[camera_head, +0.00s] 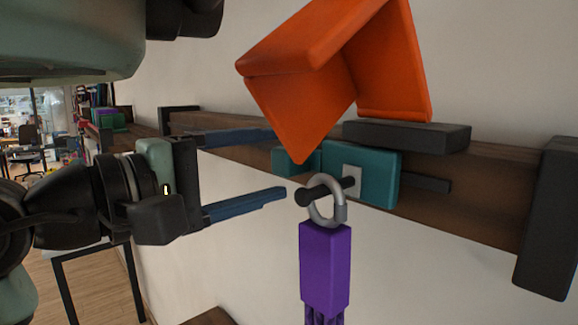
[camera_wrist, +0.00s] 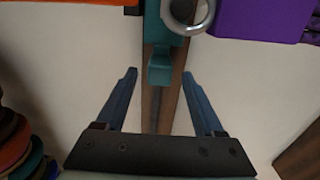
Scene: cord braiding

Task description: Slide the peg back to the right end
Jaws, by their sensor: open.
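A teal slider (camera_head: 378,178) sits on a brown wall rail (camera_head: 485,198), with a teal tab (camera_head: 290,161) on its left side. A black peg (camera_head: 312,193) sticks out from the slider. A grey ring (camera_head: 341,213) hangs on the peg, with a purple block (camera_head: 325,265) below it. My gripper (camera_head: 280,162) is open at the left of the slider, one finger above and one below the tab's level. In the wrist view the tab (camera_wrist: 159,68) lies between the fingertips, with visible gaps on both sides. The slider (camera_wrist: 165,28) is beyond them.
Dark blocks cap the rail at the right end (camera_head: 550,220) and left end (camera_head: 178,115). The rail between the slider and the right block is open, with a dark slot. An orange angled piece (camera_head: 325,75) and a dark bar (camera_head: 407,135) are above the slider.

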